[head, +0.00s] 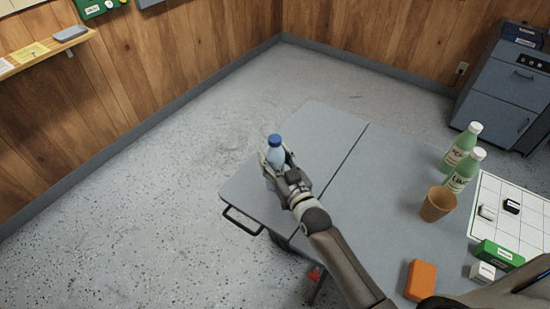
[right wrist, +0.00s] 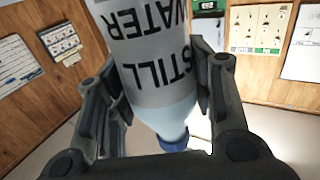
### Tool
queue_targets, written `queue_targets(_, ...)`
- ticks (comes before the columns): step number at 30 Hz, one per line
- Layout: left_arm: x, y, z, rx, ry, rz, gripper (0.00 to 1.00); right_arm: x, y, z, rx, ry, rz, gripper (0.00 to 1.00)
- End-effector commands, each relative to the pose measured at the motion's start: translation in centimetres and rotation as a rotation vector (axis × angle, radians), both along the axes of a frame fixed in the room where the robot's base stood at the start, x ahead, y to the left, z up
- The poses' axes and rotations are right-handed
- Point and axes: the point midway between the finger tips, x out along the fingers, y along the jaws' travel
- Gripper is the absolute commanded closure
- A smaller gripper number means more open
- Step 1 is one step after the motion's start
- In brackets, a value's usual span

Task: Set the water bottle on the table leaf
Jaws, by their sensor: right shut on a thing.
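The water bottle (head: 276,154) is clear pale blue with a blue cap and appears upright in the head view. My right gripper (head: 275,163) is shut around its body, over the grey table leaf (head: 318,128), left of the dark seam. In the right wrist view the bottle (right wrist: 155,75) sits between the two fingers, with its "STILL WATER" label upside down and its cap toward the bottom. The gripper hides the bottle's base, so I cannot tell whether it touches the leaf. My left gripper is not in view.
Right of the seam, the main table (head: 375,190) holds two green bottles (head: 462,168), a brown cup (head: 438,204), an orange block (head: 421,281), a green box (head: 497,255) and a white grid sheet (head: 490,195). The leaf around the bottle is otherwise clear. A handle (head: 242,222) juts from its left edge.

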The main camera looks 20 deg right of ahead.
Motion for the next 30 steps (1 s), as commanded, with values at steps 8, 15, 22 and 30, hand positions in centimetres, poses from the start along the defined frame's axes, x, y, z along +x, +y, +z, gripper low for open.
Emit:
queue_targets(8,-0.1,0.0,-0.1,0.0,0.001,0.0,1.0,0.0,0.0,-0.2,-0.001,0.001,0.0,0.41)
queue_targets(15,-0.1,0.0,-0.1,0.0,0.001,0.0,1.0,0.0,0.0,-0.2,-0.001,0.001,0.0,0.3)
queue_targets(22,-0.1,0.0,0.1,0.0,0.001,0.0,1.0,0.0,0.0,0.2,0.0,0.001,0.0,0.3)
queue_targets(30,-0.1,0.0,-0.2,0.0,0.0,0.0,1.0,-3.4,-0.5,-0.2,-0.002,0.004,0.0,0.3)
